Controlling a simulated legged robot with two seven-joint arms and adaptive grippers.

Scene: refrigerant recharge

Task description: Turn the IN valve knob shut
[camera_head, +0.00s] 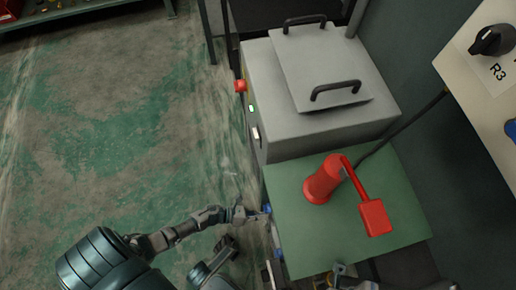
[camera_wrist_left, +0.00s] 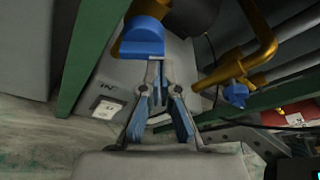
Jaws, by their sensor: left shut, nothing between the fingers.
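The blue IN valve knob (camera_wrist_left: 143,38) shows at the upper middle of the left wrist view, on a grey panel with an IN label (camera_wrist_left: 103,87). My left gripper (camera_wrist_left: 157,66) is shut with nothing between its fingers. Its tips are just below the knob in that view; I cannot tell whether they touch it. In the head view my left gripper (camera_head: 264,213) is at the left edge of the green-topped unit, where its tips and the knob are too small to tell apart. My right gripper is not clearly in view.
A red hand pump (camera_head: 322,182) stands on the green top (camera_head: 300,240). A grey lidded box (camera_head: 320,125) is behind it. Brass pipes (camera_wrist_left: 262,55) with a blue handle (camera_wrist_left: 236,94) are right of the knob in the wrist view. The floor to the left is open.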

